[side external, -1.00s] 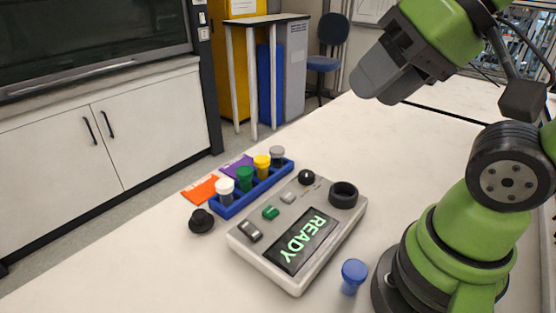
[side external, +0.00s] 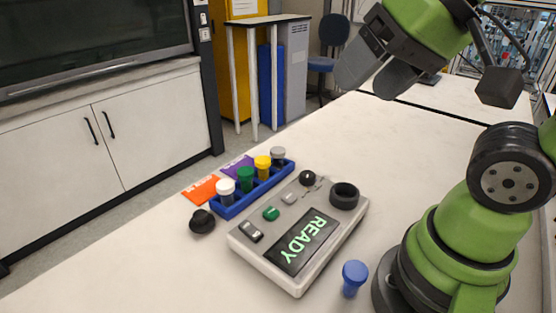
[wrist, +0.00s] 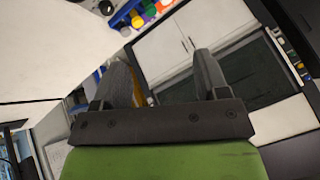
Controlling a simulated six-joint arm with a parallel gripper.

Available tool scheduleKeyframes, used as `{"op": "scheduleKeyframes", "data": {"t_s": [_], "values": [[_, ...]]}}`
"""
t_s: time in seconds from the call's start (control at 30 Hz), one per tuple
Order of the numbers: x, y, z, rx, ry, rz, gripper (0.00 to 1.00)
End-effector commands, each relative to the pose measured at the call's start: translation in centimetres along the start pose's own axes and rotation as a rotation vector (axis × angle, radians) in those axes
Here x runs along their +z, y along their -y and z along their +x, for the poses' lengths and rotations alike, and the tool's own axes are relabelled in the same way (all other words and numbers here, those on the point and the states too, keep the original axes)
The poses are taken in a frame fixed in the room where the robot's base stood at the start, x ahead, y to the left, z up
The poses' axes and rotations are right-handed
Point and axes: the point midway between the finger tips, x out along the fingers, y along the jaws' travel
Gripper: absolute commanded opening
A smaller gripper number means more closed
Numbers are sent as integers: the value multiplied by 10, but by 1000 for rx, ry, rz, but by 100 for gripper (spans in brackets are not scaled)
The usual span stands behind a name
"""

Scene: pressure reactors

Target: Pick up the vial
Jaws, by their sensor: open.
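A vial with a blue cap (side external: 354,277) stands alone on the table, between the reactor device and my arm's base. More vials, with white (side external: 225,187), green (side external: 245,176), yellow (side external: 262,163) and grey (side external: 278,153) caps, stand in a blue rack (side external: 232,209) at the device's far left side. My gripper (side external: 366,82) is high above the table, far from all the vials, with its fingers apart and nothing between them. The wrist view shows the open fingers (wrist: 160,68) too, with coloured caps small at the top.
The reactor device (side external: 270,240) shows READY and has a dark round ring (side external: 344,194) at its far right corner. A black knob-like piece (side external: 202,221) lies left of the rack. Orange (side external: 202,190) and purple (side external: 236,164) cards lie behind the rack. The table's far right is clear.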

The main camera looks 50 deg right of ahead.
Motion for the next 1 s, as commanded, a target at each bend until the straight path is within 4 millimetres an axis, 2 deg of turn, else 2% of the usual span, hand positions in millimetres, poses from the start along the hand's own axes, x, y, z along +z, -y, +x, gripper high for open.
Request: {"op": "scheduleKeyframes", "data": {"t_s": [0.17,0.27,0.37,0.5,0.7,0.8,1.0], "values": [[-49,-6,31,144,30,103,68],[-78,-13,57,228,36,163,68],[-102,-22,89,305,38,216,68],[-128,-41,141,403,37,280,68],[-144,-73,216,509,29,351,68],[-144,-86,244,540,25,372,68],[-142,-99,270,564,21,391,68]]}}
